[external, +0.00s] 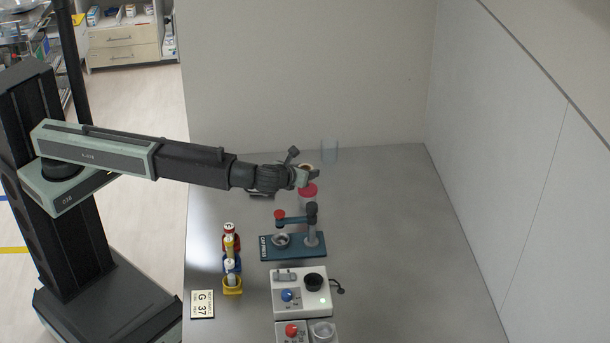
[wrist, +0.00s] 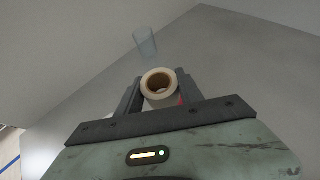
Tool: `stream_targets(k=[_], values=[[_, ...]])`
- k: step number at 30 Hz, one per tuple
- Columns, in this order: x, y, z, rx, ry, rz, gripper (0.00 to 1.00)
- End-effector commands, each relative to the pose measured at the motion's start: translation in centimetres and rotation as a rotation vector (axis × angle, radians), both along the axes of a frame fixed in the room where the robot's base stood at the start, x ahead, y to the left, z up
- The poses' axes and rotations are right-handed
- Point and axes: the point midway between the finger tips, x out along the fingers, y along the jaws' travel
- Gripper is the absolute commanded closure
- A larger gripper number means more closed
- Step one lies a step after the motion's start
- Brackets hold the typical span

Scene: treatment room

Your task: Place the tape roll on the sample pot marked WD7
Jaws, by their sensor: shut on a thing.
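My gripper (wrist: 160,93) is shut on the tape roll (wrist: 147,82), a pale ring with a brown core, held between the two dark fingers. In the external view the tape roll (external: 306,167) shows only partly at the tip of my gripper (external: 309,176). A pot with a red lid (external: 308,189) stands on the table just below the gripper. A sliver of red (wrist: 181,100) shows beside the right finger in the wrist view. I cannot read any marking on this pot, and I cannot tell whether the roll touches it.
A clear cylinder (external: 330,151) stands behind the gripper. A blue press (external: 293,246), a white device (external: 301,291) and a row of coloured items (external: 232,258) stand nearer the front. A G 37 card (external: 202,304) lies at the left edge. The table's right side is clear.

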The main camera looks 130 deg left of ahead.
Motion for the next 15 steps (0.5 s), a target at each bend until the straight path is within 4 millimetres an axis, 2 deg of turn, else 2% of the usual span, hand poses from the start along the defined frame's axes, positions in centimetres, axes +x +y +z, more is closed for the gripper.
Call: stream_targets(k=[3,6,8,15], values=[[0.9,0.6,-0.4,0.0,0.0,0.0,0.95],[0.6,0.5,-2.9,0.0,0.0,0.0,0.95],[0.6,0.5,-3.8,0.0,0.0,0.0,0.95],[0.6,0.5,-3.6,0.0,0.0,0.0,0.95]])
